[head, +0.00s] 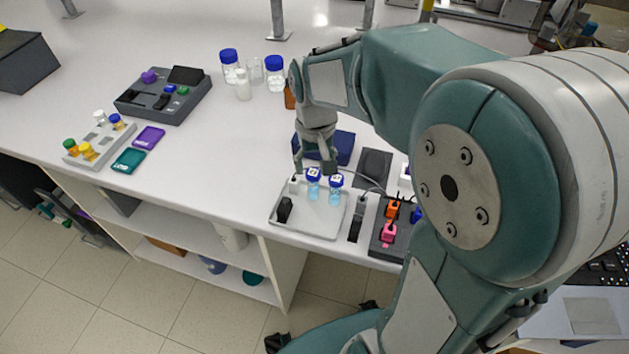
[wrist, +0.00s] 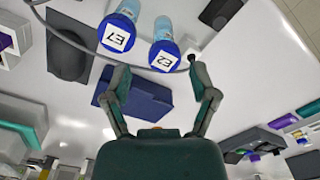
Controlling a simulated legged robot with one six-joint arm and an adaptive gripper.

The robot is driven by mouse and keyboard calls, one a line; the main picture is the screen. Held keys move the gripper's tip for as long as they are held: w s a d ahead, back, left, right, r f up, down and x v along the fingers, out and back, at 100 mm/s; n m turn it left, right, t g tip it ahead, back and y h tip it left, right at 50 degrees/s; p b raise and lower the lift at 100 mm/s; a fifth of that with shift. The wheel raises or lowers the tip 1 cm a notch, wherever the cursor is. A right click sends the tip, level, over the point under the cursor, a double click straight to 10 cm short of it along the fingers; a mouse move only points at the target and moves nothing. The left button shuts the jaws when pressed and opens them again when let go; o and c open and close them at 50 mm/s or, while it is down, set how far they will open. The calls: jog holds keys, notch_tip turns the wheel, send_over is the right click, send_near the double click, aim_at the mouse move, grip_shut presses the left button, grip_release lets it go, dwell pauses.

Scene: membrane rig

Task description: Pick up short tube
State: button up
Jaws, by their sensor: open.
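Two tubes with blue caps and light blue bodies stand side by side on a pale tray (head: 318,222). The left tube (head: 314,190) and right tube (head: 336,195) look alike in height in the head view, so I cannot tell which is short. In the wrist view, the caps read E2 (wrist: 163,57) and E7 (wrist: 117,35). My gripper (head: 313,166) is open and empty, close to the caps at their far side. In the wrist view, my gripper's fingertips (wrist: 158,68) lie either side of the E2 cap, with the E7 cap beyond one finger.
A dark blue box (head: 340,147) lies behind the tubes. A dark holder with orange and pink items (head: 389,235) stands right of the tray, and a cable runs close by. Bottles (head: 275,75) stand further back.

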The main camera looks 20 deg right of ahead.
aim_at(313, 181)
jog(key=f, duration=0.2)
jog(key=a+f, duration=0.1)
jog(key=f, duration=0.1)
jog(key=shift+f, duration=0.35)
jog(key=shift+d+f, duration=0.3)
jog(key=shift+f, duration=0.15)
jog(key=c, duration=0.5)
jog(key=shift+a, duration=0.15)
jog(key=c, duration=0.5)
